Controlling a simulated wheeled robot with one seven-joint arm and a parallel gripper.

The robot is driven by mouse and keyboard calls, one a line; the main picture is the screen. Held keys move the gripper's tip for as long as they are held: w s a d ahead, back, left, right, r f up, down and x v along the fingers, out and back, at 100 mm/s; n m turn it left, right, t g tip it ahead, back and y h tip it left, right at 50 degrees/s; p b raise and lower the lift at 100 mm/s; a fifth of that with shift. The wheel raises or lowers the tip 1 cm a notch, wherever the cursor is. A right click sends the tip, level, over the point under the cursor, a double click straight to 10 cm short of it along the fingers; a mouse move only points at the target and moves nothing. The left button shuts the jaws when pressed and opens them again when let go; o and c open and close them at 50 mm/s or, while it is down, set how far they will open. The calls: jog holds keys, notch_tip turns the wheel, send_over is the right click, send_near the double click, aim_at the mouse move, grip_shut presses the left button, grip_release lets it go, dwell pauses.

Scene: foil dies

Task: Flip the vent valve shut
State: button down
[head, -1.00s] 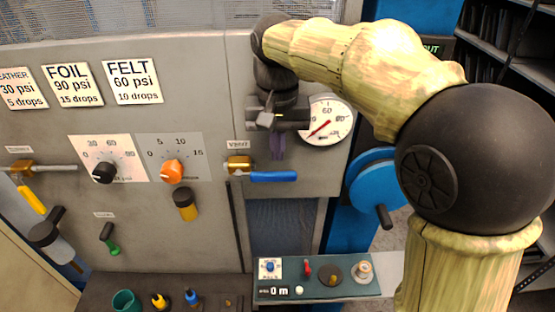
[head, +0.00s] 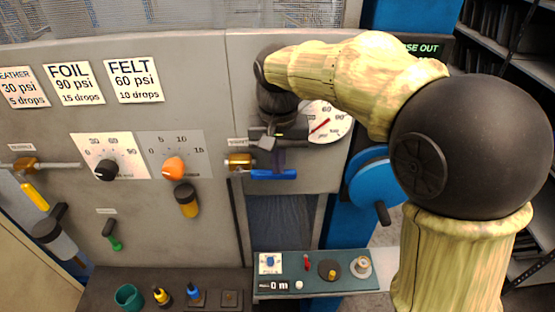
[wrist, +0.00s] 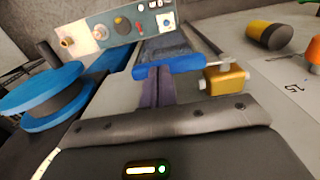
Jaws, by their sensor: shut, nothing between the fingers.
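The vent valve has a brass body (head: 238,162) on the grey panel and a blue lever (head: 288,175) that points right, about level. In the wrist view the blue lever (wrist: 190,62) lies across the fingertips, with the brass body (wrist: 226,80) to the right. My gripper (head: 278,168) is shut, its dark purple fingers pointing down at the lever's middle from above. The fingertips (wrist: 154,74) are at the lever's edge; I cannot tell whether they touch it. The VENT label is partly legible above the brass body.
A pressure gauge (head: 324,121) sits right of my gripper, partly hidden by it. A blue handwheel (head: 370,180) stands farther right. An orange knob (head: 174,168) and yellow-black handle (head: 187,201) are left. A teal control box (head: 318,284) is below.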

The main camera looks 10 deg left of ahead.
jog(key=shift+w+d+f+b, duration=0.15)
jog(key=shift+f+b, duration=0.15)
jog(key=shift+f, duration=0.25)
jog(key=shift+s+d+f+b, duration=0.15)
jog(key=shift+f+b, duration=0.1)
jog(key=shift+f, duration=0.35)
jog(key=shift+w+d+f+b, duration=0.15)
jog(key=shift+f+b, duration=0.15)
jog(key=shift+f, duration=0.25)
jog(key=shift+f+b, duration=0.6)
jog(key=shift+f, duration=0.6)
jog(key=shift+a+f, duration=0.25)
jog(key=shift+f, duration=0.35)
notch_tip(320, 180, up, 17)
jog(key=b, duration=0.2)
send_over(280, 179)
jog(key=shift+w+a+r, duration=0.1)
jog(key=shift+w+r, duration=0.05)
jog(key=shift+w, duration=0.15)
